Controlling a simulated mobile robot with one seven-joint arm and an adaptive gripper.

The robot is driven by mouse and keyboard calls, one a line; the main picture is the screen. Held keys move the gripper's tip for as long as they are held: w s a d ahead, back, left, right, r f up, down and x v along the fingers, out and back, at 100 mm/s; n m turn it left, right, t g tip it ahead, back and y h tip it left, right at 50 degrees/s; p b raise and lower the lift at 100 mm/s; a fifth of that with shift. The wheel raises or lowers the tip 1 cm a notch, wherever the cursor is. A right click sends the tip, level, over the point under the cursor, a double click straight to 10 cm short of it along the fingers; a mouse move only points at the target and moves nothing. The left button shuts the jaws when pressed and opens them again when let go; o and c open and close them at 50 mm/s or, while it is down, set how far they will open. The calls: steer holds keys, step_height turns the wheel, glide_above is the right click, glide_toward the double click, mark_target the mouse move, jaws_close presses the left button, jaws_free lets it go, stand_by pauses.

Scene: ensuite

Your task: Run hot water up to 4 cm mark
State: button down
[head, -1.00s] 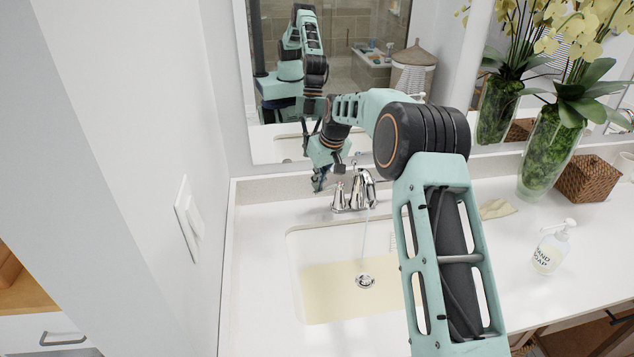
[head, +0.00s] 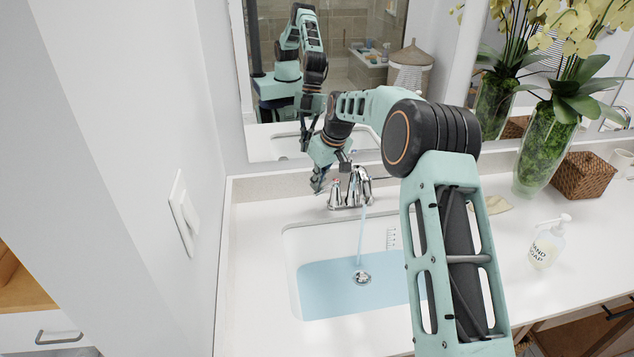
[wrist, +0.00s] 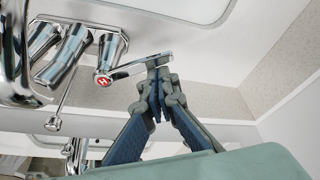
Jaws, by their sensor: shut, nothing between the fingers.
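My gripper (head: 325,178) is shut and empty, on the left of the chrome tap (head: 352,190). In the wrist view, the hot handle (wrist: 104,78), with a red H on its cap, has its lever (wrist: 140,66) reaching to the fingertips (wrist: 156,68). They are at the lever's end, seemingly touching it. A stream of water (head: 362,238) runs from the spout into the white sink (head: 310,242). Bluish water (head: 325,285) lies in the basin. My arm hides the basin's right part.
A wall with a switch plate (head: 184,215) stands close on the left, and a mirror (head: 350,60) is behind the tap. A soap bottle (head: 545,245), a glass vase (head: 545,150) and a wicker basket (head: 583,176) stand on the counter at right.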

steer(key=v, duration=1.2)
stand_by(6.8)
